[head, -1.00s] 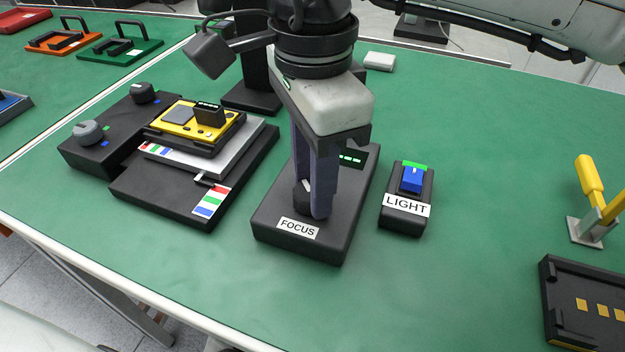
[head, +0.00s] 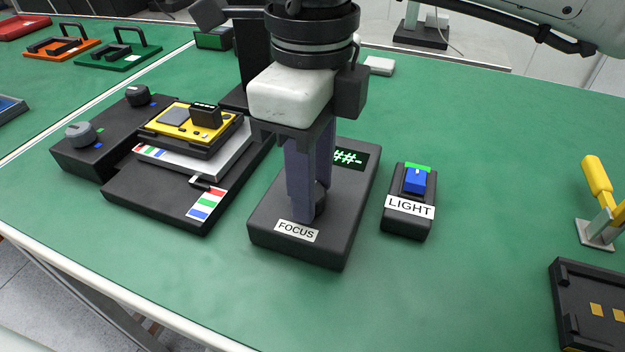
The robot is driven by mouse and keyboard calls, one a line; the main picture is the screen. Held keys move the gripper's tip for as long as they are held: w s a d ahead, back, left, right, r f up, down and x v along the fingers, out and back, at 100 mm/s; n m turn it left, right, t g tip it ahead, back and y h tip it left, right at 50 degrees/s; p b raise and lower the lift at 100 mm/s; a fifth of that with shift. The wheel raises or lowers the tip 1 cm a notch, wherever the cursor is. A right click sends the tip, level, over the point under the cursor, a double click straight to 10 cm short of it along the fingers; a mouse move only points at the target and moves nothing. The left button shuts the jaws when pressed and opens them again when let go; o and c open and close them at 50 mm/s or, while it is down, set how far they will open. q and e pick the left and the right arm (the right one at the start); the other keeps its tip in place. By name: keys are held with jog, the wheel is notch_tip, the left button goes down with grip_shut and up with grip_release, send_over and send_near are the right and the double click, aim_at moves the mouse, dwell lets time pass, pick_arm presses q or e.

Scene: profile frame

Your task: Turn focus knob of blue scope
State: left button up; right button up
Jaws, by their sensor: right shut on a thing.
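The black box labelled FOCUS (head: 340,225) stands on the green table at the middle of the head view. Its small display (head: 350,158) shows green marks, "##-". My right gripper (head: 308,205) points straight down over the box and is shut on the dark focus knob (head: 322,197). The knob is mostly hidden behind the fingers, so its pointer cannot be seen. My left gripper is not in view.
A black LIGHT box (head: 408,228) with a blue switch stands to the right. A black stage with a yellow device (head: 180,123) and two side knobs stands left. A yellow-handled clamp (head: 592,180) and black tray (head: 565,310) are far right. Table front is clear.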

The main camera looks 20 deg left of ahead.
jog(key=shift+m, duration=0.3)
dwell(0.4)
jog(key=o, duration=1)
jog(key=shift+o, duration=0.2)
notch_tip(320, 180, up, 10)
jog(key=p, duration=0.1)
jog(key=shift+r+p, duration=0.2)
jog(key=shift+p, duration=0.1)
